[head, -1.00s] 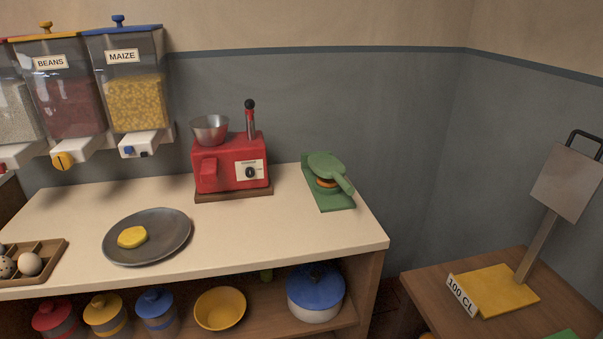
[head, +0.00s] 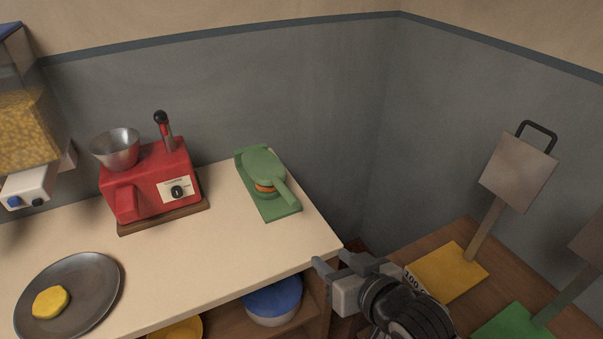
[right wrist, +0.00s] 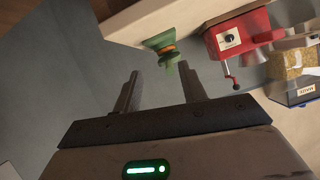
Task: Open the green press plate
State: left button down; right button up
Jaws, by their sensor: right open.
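The green press plate (head: 263,167) is a round lid with a handle pointing to the front right. It lies down over a green base (head: 285,210) at the right end of the counter, with an orange piece (head: 264,187) showing between them. My right gripper (head: 334,262) is open and empty off the counter's front right corner, in front of the press and apart from it. In the right wrist view, the press plate (right wrist: 160,39) shows beyond the open fingers (right wrist: 159,78). My left gripper is out of view.
A red machine (head: 150,185) with a metal bowl and lever stands left of the press. A grey plate (head: 98,292) with a yellow patty lies at the left. A side table at the right holds yellow (head: 450,272) and green (head: 515,325) stands. The counter before the press is clear.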

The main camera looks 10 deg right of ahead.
jog(key=p, duration=0.1)
send_near(297, 202)
jog(key=s+d, duration=0.1)
jog(key=s, duration=0.2)
jog(key=x, duration=0.5)
jog(key=r+x, duration=0.1)
jog(key=x, duration=0.9)
jog(key=shift+w+a+r, duration=0.1)
jog(key=shift+w, duration=0.3)
grip_shut()
